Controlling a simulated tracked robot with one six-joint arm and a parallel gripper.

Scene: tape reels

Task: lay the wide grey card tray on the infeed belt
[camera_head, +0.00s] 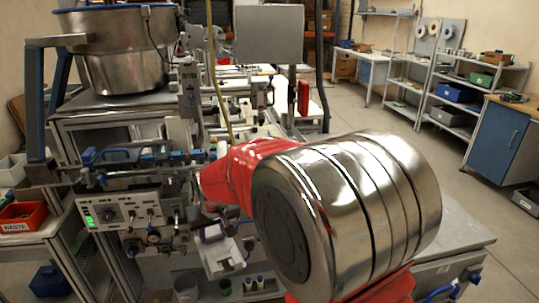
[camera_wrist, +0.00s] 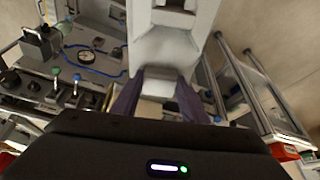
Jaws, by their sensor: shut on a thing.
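The grey card tray (camera_wrist: 172,52) is a pale, shallow piece that fills the upper middle of the wrist view. My gripper (camera_wrist: 160,82) is shut on its near end, with one dark purple finger on each side. In the head view a pale grey piece (camera_head: 222,257), which looks like the same tray, hangs tilted in front of the machine, below and right of its control box. My arm's large metal joint hides much of the area to the right. I cannot make out the infeed belt with certainty in either view.
A control box (camera_head: 125,210) with knobs and a blue-railed mechanism (camera_head: 130,155) stand left of the tray. A steel bowl feeder (camera_head: 122,60) is at upper left. A red waste bin (camera_head: 22,216) is at far left.

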